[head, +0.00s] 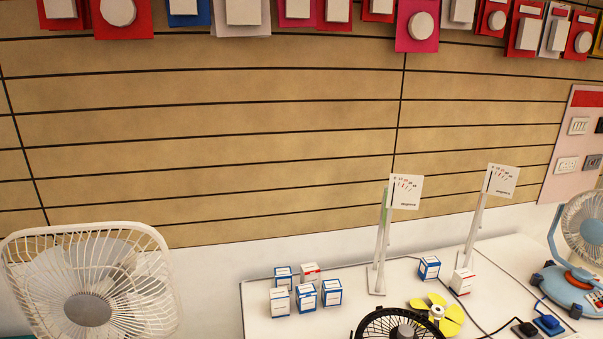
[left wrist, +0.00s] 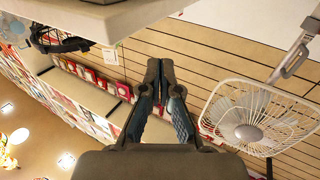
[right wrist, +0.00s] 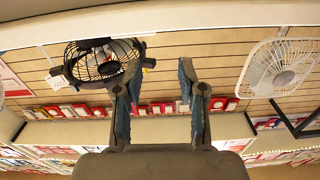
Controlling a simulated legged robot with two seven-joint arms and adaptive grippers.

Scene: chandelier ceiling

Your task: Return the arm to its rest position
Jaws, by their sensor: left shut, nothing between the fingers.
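Neither arm shows in the head view. In the left wrist view my left gripper (left wrist: 160,68) has its dark fingertips together, with nothing between them. In the right wrist view my right gripper (right wrist: 158,82) has its two fingers well apart, with an empty gap between them. Both wrist views look tilted or upside down across the shop, and neither gripper touches anything that I can see. A white square fan (head: 90,290) shows at the lower left of the head view; it also shows in the left wrist view (left wrist: 250,125).
A white counter (head: 350,318) holds several small boxes (head: 305,296), two sign stands (head: 382,240), a black fan (head: 403,328), a yellow-bladed fan (head: 437,312) and a blue fan (head: 585,235). Behind is a slatted wall (head: 220,130) with packages hanging along its top.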

